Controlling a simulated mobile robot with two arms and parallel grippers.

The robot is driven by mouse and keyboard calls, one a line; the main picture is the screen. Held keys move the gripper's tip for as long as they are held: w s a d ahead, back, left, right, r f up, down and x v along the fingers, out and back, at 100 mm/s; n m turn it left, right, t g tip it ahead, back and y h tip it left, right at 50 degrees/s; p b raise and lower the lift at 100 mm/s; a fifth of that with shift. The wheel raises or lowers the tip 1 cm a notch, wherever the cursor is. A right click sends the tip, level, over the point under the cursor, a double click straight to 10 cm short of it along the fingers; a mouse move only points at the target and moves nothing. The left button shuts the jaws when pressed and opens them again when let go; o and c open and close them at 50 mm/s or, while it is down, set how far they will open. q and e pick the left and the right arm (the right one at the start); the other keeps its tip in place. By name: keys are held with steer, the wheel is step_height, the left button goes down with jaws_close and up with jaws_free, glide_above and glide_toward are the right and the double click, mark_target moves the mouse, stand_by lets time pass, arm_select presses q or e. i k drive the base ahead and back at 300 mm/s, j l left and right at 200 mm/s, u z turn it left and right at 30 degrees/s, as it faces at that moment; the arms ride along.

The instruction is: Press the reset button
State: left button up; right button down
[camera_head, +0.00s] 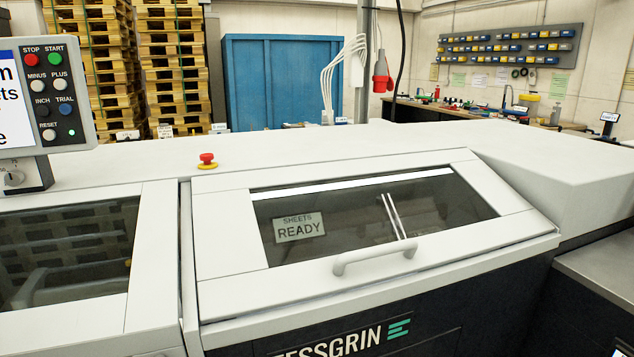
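The reset button (49,135) is a small round white button low on the grey control panel (83,139) at the upper left, under the label RESET. A small green light shows right of the reset button. Neither of my grippers is in view.
The white machine (330,140) fills the foreground. Its closed hatch has a window, a handle (375,257) and a "SHEETS READY" sign (299,227). A red emergency knob (207,159) stands on the machine top. Pallets (180,70) and a blue cabinet (285,80) stand behind.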

mark_target(50, 135)
steer(key=u, duration=1.45)
